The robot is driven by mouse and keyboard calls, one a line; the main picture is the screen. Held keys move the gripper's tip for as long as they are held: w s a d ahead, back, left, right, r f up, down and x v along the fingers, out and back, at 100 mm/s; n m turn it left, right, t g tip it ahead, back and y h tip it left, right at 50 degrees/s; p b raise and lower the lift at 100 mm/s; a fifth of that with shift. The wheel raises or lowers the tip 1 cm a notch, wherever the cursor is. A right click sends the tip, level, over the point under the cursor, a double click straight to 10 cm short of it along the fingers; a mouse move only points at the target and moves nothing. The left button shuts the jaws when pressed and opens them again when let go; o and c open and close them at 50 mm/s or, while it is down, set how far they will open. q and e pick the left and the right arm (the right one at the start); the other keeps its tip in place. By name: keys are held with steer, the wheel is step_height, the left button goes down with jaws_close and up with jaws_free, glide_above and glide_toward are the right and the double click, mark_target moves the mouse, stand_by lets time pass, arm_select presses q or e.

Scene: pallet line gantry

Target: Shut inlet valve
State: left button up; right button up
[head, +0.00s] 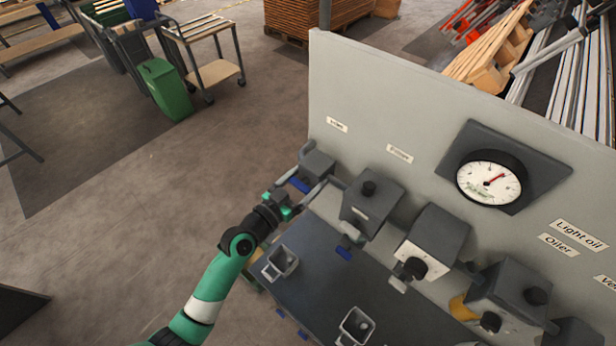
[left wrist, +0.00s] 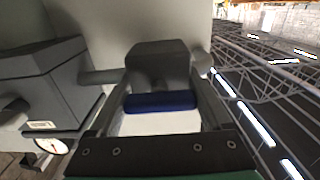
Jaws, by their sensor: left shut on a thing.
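The inlet valve is a small grey block (head: 318,166) on the grey panel at its left end, below a white label (head: 336,125) that seems to read "Inlet". Its blue handle (head: 299,184) sticks out at the block's lower side. In the left wrist view the blue handle (left wrist: 161,102) lies crosswise in front of the grey valve body (left wrist: 157,62). My left gripper (head: 302,191) is shut on the blue handle, one finger at each end of it. The fingers partly hide the handle in the head view. My right gripper is not in view.
Further right are more knobbed boxes and a round gauge (head: 489,182). Two grey cups (head: 280,263) sit on the dark bench. Open floor lies left.

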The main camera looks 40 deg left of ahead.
arm_select(q)
steer(key=shift+c, duration=0.6)
steer(key=shift+n, duration=0.3)
steer(key=n, duration=0.3)
steer(key=n+p, duration=0.1)
steer(key=n, duration=0.4)
steer(key=n+p, duration=0.1)
steer(key=n, duration=0.3)
steer(key=shift+r+n, duration=0.1)
steer(key=shift+n, duration=0.2)
steer(key=n+p, duration=0.1)
steer(key=n, duration=0.3)
steer(key=shift+n, duration=0.3)
